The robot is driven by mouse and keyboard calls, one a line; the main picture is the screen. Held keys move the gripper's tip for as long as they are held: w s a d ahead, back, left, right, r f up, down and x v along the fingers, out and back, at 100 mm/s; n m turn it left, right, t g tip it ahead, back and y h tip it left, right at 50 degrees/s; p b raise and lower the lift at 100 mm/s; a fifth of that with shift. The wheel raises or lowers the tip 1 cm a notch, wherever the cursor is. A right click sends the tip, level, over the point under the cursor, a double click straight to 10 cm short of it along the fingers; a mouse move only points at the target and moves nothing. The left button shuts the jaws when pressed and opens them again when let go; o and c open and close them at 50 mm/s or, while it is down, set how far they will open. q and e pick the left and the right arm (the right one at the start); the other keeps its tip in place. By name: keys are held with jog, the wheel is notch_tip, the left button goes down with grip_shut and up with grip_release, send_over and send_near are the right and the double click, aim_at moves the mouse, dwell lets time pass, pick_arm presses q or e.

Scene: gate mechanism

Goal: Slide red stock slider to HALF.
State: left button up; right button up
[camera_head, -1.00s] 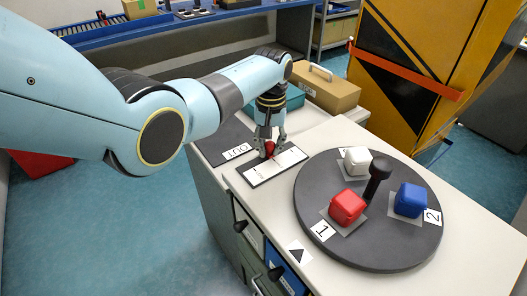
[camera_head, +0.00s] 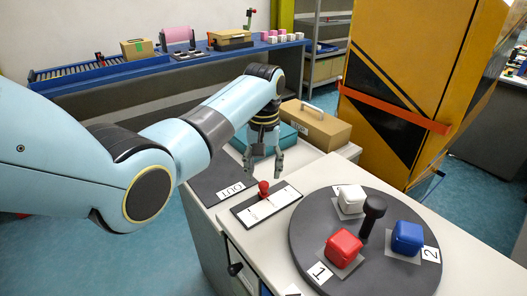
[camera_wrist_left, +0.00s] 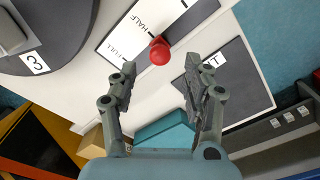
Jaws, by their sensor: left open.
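The red slider knob (camera_head: 264,188) stands about midway along the white, dark-edged slider plate (camera_head: 285,196) on the counter. The left wrist view shows the knob (camera_wrist_left: 160,52) beside the HALF label (camera_wrist_left: 141,33), with the FULL label (camera_wrist_left: 114,54) further along. My left gripper (camera_head: 264,173) is open and empty, raised above and behind the knob. In the left wrist view its fingers (camera_wrist_left: 161,66) are spread apart, clear of the knob. My right gripper is not in view.
A dark turntable (camera_head: 310,254) with red (camera_head: 343,247), white (camera_head: 351,198) and blue (camera_head: 407,238) blocks and a black knob (camera_head: 372,212) stands right of the plate. An OUT mat (camera_head: 207,184) lies left. A cardboard case (camera_head: 317,127) and a teal box (camera_head: 285,137) are behind.

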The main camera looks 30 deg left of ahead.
aim_at(263, 183)
pick_arm(q)
notch_tip(263, 183, up, 6)
jog(key=shift+r, duration=0.2)
dwell(0.4)
